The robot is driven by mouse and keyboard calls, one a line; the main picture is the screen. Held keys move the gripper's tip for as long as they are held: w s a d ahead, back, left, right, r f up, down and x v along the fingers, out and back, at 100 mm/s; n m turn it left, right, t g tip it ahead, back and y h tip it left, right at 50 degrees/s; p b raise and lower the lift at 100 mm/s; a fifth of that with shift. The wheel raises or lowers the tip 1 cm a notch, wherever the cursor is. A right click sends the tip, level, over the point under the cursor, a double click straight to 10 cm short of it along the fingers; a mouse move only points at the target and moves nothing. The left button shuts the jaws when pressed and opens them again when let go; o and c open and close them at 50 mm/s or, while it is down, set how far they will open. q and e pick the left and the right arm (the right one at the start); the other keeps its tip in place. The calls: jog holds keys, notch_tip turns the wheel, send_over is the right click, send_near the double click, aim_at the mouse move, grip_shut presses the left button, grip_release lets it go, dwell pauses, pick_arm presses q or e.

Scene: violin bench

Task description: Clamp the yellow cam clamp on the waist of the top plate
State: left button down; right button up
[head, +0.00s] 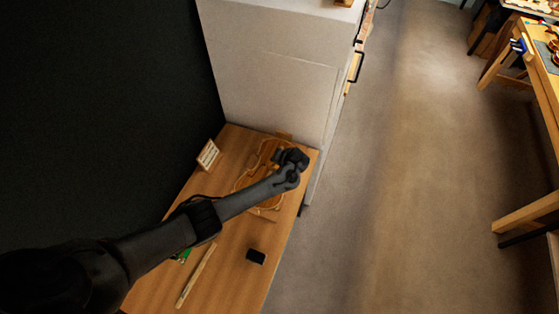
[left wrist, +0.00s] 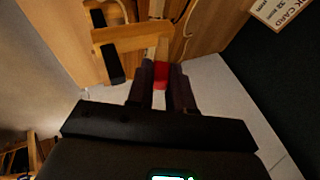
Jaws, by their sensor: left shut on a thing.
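My left gripper (head: 291,158) is over the far right end of the wooden bench, above the violin work. In the left wrist view its two dark fingers (left wrist: 161,72) are closed on a small red piece (left wrist: 160,75). A pale wooden clamp-like bar (left wrist: 132,36) with a black part (left wrist: 113,62) is just beyond the fingertips; I cannot tell whether the red piece belongs to it. No yellow on a clamp can be made out. The violin-shaped top plate (head: 243,180) lies on the bench, partly hidden by my arm. Its waist is hard to make out. My right gripper is not in view.
A small card (head: 208,154) stands at the bench's back left. A black block (head: 256,256) and a pale wooden strip (head: 196,275) lie on the nearer bench top (head: 228,270). A white cabinet (head: 280,75) bounds the far end. Open floor is to the right.

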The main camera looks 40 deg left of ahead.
pick_arm(q)
jog(key=c, duration=1)
grip_release()
jog(key=shift+r, duration=0.1)
jog(key=p+v, duration=0.2)
jog(key=v, duration=0.8)
jog(key=shift+d+r, duration=0.2)
jog(key=shift+r, duration=0.05)
